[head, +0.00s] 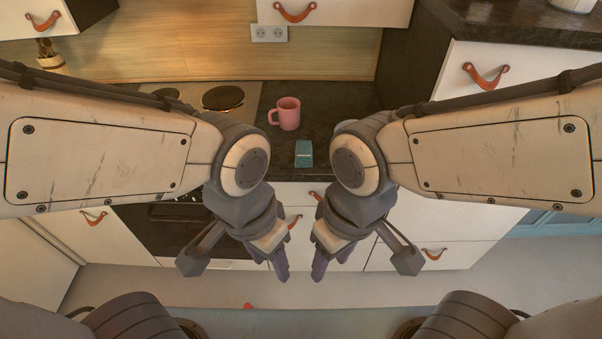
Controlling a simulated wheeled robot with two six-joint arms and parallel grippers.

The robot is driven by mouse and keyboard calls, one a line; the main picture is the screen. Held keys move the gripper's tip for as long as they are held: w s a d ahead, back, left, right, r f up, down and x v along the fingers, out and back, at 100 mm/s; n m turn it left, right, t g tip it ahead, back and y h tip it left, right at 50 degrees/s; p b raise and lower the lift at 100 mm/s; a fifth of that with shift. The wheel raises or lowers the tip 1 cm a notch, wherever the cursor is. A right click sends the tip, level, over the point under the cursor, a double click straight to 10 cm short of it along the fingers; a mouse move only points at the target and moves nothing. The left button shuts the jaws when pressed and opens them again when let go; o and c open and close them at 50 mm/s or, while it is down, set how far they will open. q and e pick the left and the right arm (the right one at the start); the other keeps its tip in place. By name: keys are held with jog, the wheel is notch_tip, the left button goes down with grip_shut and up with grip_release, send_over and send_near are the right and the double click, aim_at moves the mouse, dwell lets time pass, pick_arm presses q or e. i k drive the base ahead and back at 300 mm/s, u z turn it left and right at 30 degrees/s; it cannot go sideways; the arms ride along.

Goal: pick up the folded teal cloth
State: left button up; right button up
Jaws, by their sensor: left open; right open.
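The folded teal cloth (304,154) lies on the dark countertop (340,97), near its front edge and between my two wrists in the head view. My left gripper (281,267) is open and empty, hanging in front of the counter, below and left of the cloth in the picture. My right gripper (320,265) is open and empty, below and slightly right of the cloth. Neither gripper touches the cloth. The cloth is in plain sight.
A pink mug (288,114) stands on the counter just behind the cloth, its handle to the left. A hob with a dark round plate (222,98) lies to the left. White drawers with leather pulls (434,254) are below. A pale, partly hidden object is beside my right wrist.

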aim_at(304, 149)
jog(key=z, duration=0.8)
jog(key=i, duration=0.8)
jog(key=u, duration=0.6)
jog(key=i, duration=0.45)
jog(key=u, duration=0.55)
